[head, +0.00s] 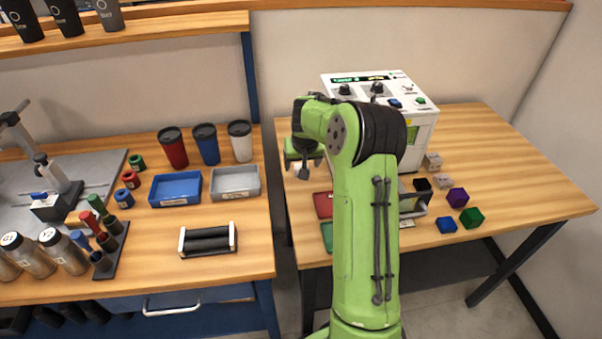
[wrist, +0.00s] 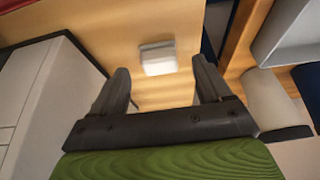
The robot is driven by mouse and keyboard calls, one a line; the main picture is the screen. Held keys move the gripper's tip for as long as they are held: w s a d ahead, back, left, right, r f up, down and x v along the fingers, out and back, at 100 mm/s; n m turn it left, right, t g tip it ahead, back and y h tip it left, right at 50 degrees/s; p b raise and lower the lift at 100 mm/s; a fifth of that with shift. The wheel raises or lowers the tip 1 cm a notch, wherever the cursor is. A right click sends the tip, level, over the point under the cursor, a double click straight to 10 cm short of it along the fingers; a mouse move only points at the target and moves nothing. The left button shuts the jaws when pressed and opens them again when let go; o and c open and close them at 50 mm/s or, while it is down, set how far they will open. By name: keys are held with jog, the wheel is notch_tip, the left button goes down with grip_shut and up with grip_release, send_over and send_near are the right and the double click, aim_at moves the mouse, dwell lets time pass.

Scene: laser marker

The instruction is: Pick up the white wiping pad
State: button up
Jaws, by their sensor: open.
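The white wiping pad (wrist: 158,58) lies on the wooden table, seen ahead of and between the fingertips in the wrist view. In the head view a small white part of it (head: 303,173) shows below my gripper at the table's left side. My gripper (wrist: 162,75) is open and empty, its two dark fingers spread wider than the pad. In the head view my gripper (head: 304,158) is partly hidden by its own wrist. The pad appears apart from both fingers.
The white laser marker (head: 415,125) stands behind my arm. A red tray (head: 323,205) and a green tray (head: 327,235) lie in front of the pad. Several cubes, including a green one (head: 472,217), are at right. A gap separates the left bench (head: 255,262).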

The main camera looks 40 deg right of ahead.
jog(key=x, duration=0.2)
jog(key=shift+w+f, duration=0.1)
jog(key=shift+f, duration=0.15)
jog(key=shift+r, duration=0.1)
jog(key=c, duration=1.1)
notch_tip(320, 180, up, 10)
jog(key=p, duration=0.3)
